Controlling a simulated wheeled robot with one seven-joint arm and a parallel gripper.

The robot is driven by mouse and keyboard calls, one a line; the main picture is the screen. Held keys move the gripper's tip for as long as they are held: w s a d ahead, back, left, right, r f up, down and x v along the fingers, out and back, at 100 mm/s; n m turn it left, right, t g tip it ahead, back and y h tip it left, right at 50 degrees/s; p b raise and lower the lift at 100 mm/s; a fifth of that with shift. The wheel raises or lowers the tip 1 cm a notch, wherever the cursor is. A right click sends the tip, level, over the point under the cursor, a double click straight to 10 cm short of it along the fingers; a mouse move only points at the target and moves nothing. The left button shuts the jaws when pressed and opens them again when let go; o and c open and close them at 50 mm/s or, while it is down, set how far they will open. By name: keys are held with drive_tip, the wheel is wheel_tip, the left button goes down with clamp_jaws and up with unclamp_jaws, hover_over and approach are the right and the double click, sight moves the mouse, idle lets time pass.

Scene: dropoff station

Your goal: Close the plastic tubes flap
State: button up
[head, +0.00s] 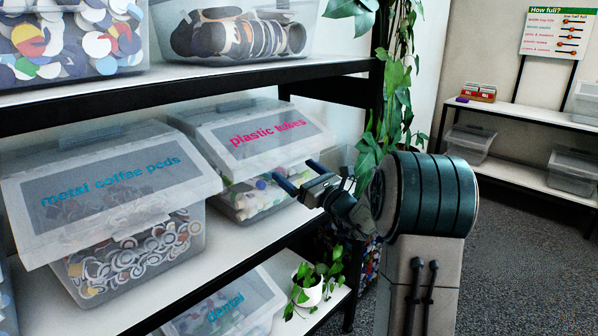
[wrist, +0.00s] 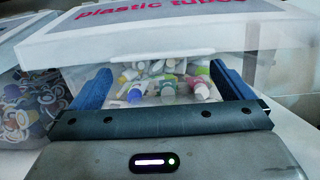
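The plastic tubes flap (head: 262,134) is a translucent white lid panel with pink lettering, sloping forward over the front of its clear bin (head: 262,203). In the wrist view the flap (wrist: 125,32) spans the top, its front edge above the bin's contents, small tubes and caps in several colours. My gripper (head: 300,175) is in front of the bin, below the flap's right front corner. Its blue fingers are spread wide in the wrist view (wrist: 160,82), with nothing held between them and the tubes beyond. Contact with the flap is not clear.
A metal coffee pods bin with a similar sloping flap (head: 115,180) stands to the left on the same black-edged shelf (head: 225,246). Bins fill the shelf above. Below are a dental bin (head: 228,308) and a potted plant (head: 310,292). A vine (head: 395,85) hangs right of the bin.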

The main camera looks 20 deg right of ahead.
drive_tip(key=v, duration=1.4)
drive_tip(key=shift+p, duration=0.45)
drive_tip(key=shift+w+f, duration=0.1)
